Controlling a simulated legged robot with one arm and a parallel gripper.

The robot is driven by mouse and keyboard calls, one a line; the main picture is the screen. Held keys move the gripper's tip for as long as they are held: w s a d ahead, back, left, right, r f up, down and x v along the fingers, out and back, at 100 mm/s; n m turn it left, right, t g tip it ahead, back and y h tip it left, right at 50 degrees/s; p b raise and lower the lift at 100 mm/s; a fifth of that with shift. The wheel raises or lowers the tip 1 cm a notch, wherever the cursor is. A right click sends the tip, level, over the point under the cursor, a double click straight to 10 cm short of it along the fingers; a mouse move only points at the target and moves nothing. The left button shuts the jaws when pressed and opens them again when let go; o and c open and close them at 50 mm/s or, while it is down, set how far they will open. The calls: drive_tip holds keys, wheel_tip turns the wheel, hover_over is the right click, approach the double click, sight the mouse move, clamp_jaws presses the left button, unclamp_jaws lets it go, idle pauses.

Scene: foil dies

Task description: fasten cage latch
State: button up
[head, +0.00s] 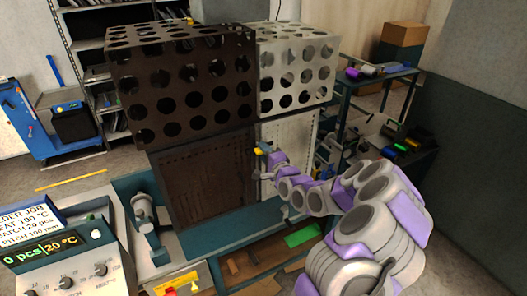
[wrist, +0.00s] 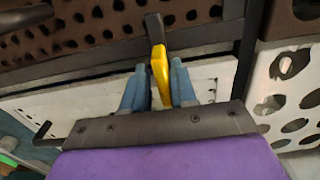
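The cage's dark perforated door or panel (head: 182,85) stands above a dark lower panel, beside a white perforated side (head: 297,62). The cage latch has a yellow handle (wrist: 160,72) on a black lever (wrist: 154,28); it shows as a small yellow part (head: 261,150) at the seam of dark and white panels in the head view. My gripper (wrist: 158,68) is at the latch, its two blue-grey fingers on either side of the yellow handle. They look open, with narrow gaps to the handle. In the head view, my gripper (head: 262,163) is small and partly unclear.
A control box with a lit display (head: 50,250) stands at the front left. A grey cylinder fixture (head: 145,215) is beside the lower panel. A shelf table (head: 375,75) with boxes stands at right. A blue cart (head: 45,130) is far left.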

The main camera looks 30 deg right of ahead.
drive_tip(key=shift+o, duration=1.3)
drive_tip(key=shift+d, duration=0.2)
drive_tip(key=s+p, duration=1.4)
drive_tip(key=s, duration=0.3)
drive_tip(key=shift+d, duration=0.4)
drive_tip(key=shift+s, duration=0.15)
